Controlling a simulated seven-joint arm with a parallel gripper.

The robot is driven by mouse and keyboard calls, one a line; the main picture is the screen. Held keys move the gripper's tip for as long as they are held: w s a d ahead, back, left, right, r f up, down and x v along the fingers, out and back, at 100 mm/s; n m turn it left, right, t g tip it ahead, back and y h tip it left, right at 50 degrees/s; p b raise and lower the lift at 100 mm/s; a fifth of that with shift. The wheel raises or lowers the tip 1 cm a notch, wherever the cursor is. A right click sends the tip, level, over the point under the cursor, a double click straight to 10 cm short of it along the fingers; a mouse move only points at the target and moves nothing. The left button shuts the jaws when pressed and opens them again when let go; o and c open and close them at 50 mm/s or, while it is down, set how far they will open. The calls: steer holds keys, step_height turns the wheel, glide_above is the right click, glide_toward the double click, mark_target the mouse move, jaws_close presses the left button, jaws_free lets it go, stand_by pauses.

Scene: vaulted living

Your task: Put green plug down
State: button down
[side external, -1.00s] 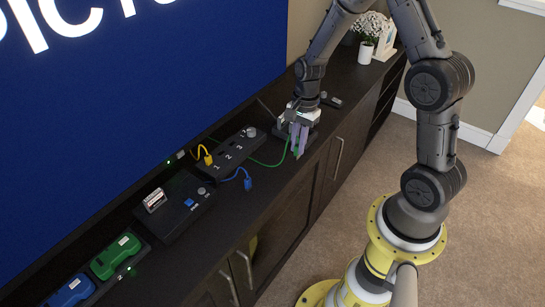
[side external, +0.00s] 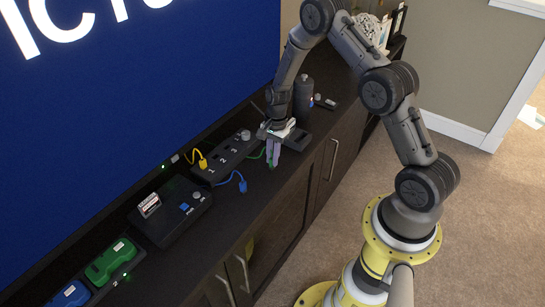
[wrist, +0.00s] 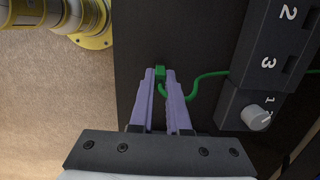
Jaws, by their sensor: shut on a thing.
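My gripper (side external: 272,161) is shut on the green plug, its lilac fingers pointing down over the front part of the dark cabinet top (side external: 225,215). In the wrist view the green plug (wrist: 159,72) sits between the fingertips (wrist: 162,75). A green cable (wrist: 205,76) runs from it to the right, toward the power strip (wrist: 270,60). In the side view the plug is mostly hidden by the fingers. I cannot tell whether it touches the cabinet top.
The numbered power strip (side external: 225,158) lies left of my gripper. A yellow plug (side external: 202,162) and blue plug (side external: 242,186) lie near it. A black box (side external: 172,209) and green (side external: 110,260) and blue (side external: 70,296) devices are farther left. A dark cylinder (side external: 304,95) stands behind my gripper.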

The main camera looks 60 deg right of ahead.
steer(key=shift+f, duration=0.1)
steer(key=c, duration=0.9)
jaws_free()
step_height(320, 180, up, 21)
steer(key=s+a+n+t, duration=0.1)
steer(key=s+a+n, duration=0.1)
steer(key=s+n, duration=0.15)
steer(key=s+a+r+n+t+h, duration=0.1)
steer(key=s+a+r+n+t, duration=0.1)
steer(key=s+a+r+n, duration=0.5)
steer(key=s+r+n+t, duration=0.1)
steer(key=s+r+n, duration=0.1)
steer(key=s, duration=0.3)
steer(key=s+a+r+n, duration=0.1)
steer(key=s+n, duration=0.2)
steer(key=s, duration=0.2)
steer(key=s+a+r+n+t, duration=0.1)
steer(key=s+r+n, duration=0.1)
steer(key=s, duration=0.3)
steer(key=shift+a+r+n+t, duration=0.1)
steer(key=shift+r+n+t, duration=0.15)
steer(key=shift+r+t, duration=0.1)
